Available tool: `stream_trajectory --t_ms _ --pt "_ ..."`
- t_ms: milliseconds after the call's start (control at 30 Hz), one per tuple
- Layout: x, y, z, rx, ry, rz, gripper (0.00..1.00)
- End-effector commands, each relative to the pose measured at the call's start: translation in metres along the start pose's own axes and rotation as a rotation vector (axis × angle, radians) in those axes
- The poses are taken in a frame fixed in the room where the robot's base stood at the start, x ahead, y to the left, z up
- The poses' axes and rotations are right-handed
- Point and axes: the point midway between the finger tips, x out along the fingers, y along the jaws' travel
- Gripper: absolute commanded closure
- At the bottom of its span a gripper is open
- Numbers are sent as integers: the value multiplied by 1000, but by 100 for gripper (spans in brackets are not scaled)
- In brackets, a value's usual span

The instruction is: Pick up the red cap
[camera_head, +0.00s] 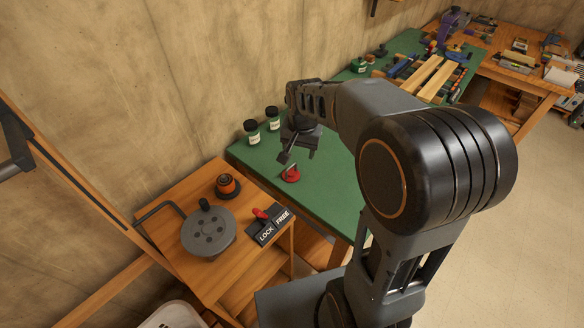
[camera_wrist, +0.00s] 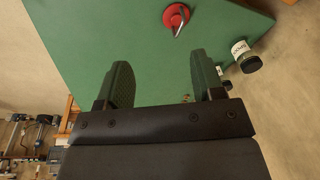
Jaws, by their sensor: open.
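The red cap (camera_head: 291,174) sits on the green tabletop near its front left part, with a small grey metal piece on top. It also shows in the wrist view (camera_wrist: 176,17) near the top edge, ahead of the fingertips. My gripper (camera_head: 296,155) is above the green table, close to the cap and apart from it. In the wrist view my gripper (camera_wrist: 160,80) has its two fingers spread, with only green surface between them.
Two dark-lidded jars (camera_head: 252,132) (camera_head: 272,118) stand near the wall behind the gripper. A wooden side table (camera_head: 190,188) holds a grey disc with a handle (camera_head: 208,232), an orange-black knob (camera_head: 227,186) and a LOCK/FREE plate (camera_head: 267,228). Blocks and boards (camera_head: 428,76) lie farther back.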

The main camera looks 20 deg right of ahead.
Motion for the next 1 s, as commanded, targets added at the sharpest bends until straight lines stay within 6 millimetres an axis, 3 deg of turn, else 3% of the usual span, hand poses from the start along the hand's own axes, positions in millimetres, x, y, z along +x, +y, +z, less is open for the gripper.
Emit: stream_trajectory --t_ms 33,200,400,1000 --pt "6 -7 -18 65 -24 16 38" --pt "39 -26 -57 264 -69 56 38" --pt "72 -39 -79 405 -98 91 38" --pt "162 -39 -75 458 -108 105 38"
